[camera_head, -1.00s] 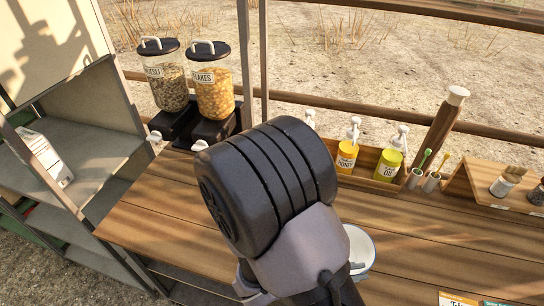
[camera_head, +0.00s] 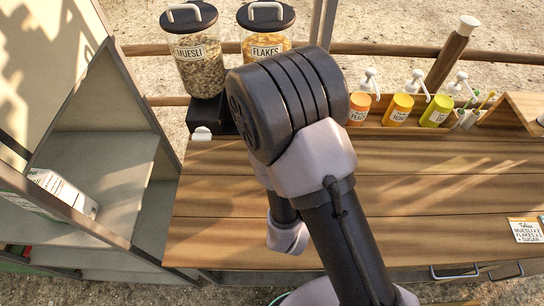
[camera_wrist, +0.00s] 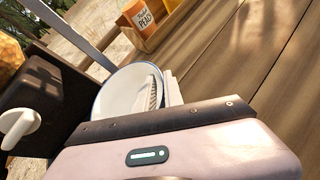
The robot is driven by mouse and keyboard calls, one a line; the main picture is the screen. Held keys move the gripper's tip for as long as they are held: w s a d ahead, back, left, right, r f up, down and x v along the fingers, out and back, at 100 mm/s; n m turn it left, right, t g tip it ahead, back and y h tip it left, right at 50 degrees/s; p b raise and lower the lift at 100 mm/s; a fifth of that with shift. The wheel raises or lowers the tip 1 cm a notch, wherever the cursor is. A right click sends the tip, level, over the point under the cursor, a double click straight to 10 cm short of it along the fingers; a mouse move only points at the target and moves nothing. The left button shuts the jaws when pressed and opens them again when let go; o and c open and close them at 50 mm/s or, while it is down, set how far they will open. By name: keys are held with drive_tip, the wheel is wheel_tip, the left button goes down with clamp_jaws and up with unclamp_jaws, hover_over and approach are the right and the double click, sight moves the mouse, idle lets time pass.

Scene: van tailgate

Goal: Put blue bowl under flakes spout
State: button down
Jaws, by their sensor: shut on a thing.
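The bowl (camera_wrist: 118,92), pale inside with a bluish rim, shows in the wrist view, held by its near edge. My gripper (camera_wrist: 158,88) is shut on that edge; its body hides the lower part of the bowl. The flakes dispenser (camera_head: 265,45), with orange flakes and a dark lid, stands at the back of the counter in the head view. My arm hides its lower half and spout there. In the wrist view a dark dispenser base (camera_wrist: 45,95) with a white lever (camera_wrist: 18,127) is just left of the bowl. I cannot tell whether the bowl is under the spout.
The muesli dispenser (camera_head: 200,60) stands left of the flakes. Pump bottles, including a honey bottle (camera_head: 398,108), stand in a rack to the right. A shelf unit (camera_head: 100,175) with a carton borders the counter on the left. The wooden counter (camera_head: 440,210) is mostly clear at right.

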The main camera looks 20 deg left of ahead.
drive_tip(key=f+b, duration=0.1)
drive_tip(key=b, duration=0.1)
drive_tip(key=shift+w+a+f+b, duration=0.2)
drive_tip(key=shift+a+f+b, duration=0.1)
drive_tip(key=shift+a+f, duration=0.1)
drive_tip(key=a+b, duration=0.1)
drive_tip(key=b, duration=0.1)
drive_tip(key=w+a+b, duration=0.1)
drive_tip(key=b, duration=0.2)
drive_tip(key=shift+w+a+f, duration=0.1)
drive_tip(key=shift+w+a, duration=0.05)
drive_tip(key=shift+a, duration=0.25)
drive_tip(key=w+a, duration=0.1)
drive_tip(key=a, duration=0.2)
drive_tip(key=w+a, duration=0.2)
drive_tip(key=a, duration=0.1)
drive_tip(key=w+a, duration=0.1)
drive_tip(key=a, duration=0.2)
drive_tip(key=shift+w, duration=0.35)
drive_tip(key=shift+a+f, duration=0.1)
drive_tip(key=shift+f, duration=0.05)
drive_tip(key=shift+f+b, duration=0.75)
drive_tip(key=shift+f, duration=0.7)
drive_tip(key=shift+f, duration=0.2)
drive_tip(key=c, duration=1.5)
unclamp_jaws()
drive_tip(key=shift+o, duration=0.2)
drive_tip(key=shift+r, duration=0.1)
